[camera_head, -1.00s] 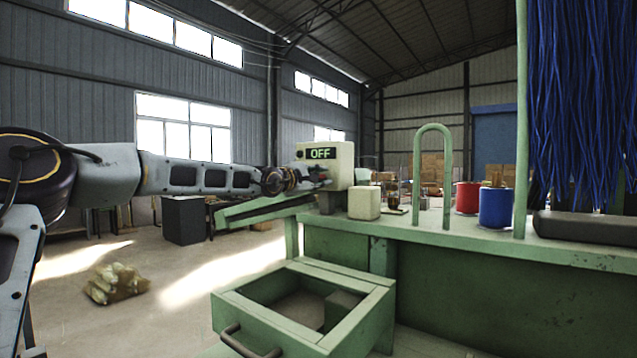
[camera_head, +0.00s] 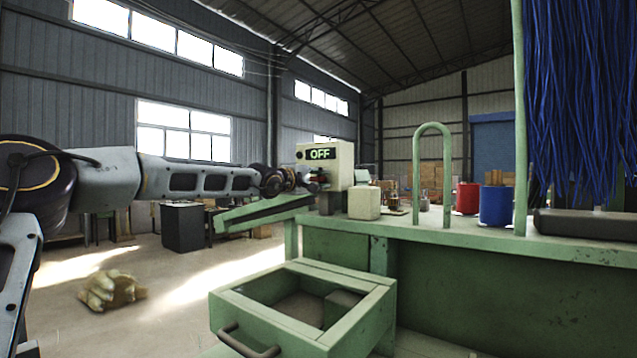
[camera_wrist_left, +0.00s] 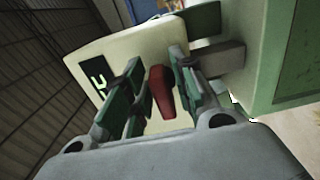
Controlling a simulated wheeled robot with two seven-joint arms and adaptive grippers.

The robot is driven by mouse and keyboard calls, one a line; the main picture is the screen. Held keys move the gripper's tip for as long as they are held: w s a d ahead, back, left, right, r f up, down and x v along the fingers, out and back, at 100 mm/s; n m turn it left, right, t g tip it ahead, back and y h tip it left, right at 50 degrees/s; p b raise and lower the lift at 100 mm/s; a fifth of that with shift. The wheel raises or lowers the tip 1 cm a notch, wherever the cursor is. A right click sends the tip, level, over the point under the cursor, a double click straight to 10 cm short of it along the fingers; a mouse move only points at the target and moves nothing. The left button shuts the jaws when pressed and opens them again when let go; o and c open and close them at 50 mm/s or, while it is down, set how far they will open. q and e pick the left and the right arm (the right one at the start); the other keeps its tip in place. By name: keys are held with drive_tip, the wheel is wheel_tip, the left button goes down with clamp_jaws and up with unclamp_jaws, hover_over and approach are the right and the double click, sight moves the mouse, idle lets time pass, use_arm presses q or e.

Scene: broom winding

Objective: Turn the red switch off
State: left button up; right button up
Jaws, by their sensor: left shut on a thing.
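The cream switch box (camera_head: 338,166) stands at the left end of the green bench, and its small display (camera_head: 320,154) reads OFF. The red switch (camera_wrist_left: 161,92) is a tapered lever on the box's face in the left wrist view, where the box (camera_wrist_left: 130,52) looks tilted. My left gripper (camera_head: 312,182) is at the front of the box. In the left wrist view its two fingers (camera_wrist_left: 155,90) stand on either side of the red switch and are shut on it. In the head view the gripper hides most of the switch. My right gripper is not in view.
The bench top (camera_head: 470,232) carries a cream block (camera_head: 364,203), a red cup (camera_head: 467,198), a blue cup (camera_head: 495,206) and a green arch (camera_head: 447,180). An open drawer (camera_head: 300,310) sticks out below. Blue bristles (camera_head: 580,100) hang at the right.

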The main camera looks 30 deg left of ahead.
use_arm(q)
drive_tip(key=shift+f, duration=0.15)
idle(0.4)
drive_tip(key=o, duration=0.7)
drive_tip(key=shift+o, duration=0.2)
drive_tip(key=shift+s, duration=0.1)
drive_tip(key=shift+s+r, duration=0.2)
drive_tip(key=shift+s, duration=0.35)
drive_tip(key=s, duration=1)
drive_tip(key=shift+s+a+f, duration=0.15)
drive_tip(key=shift+s+a, duration=0.15)
drive_tip(key=shift+a, duration=0.15)
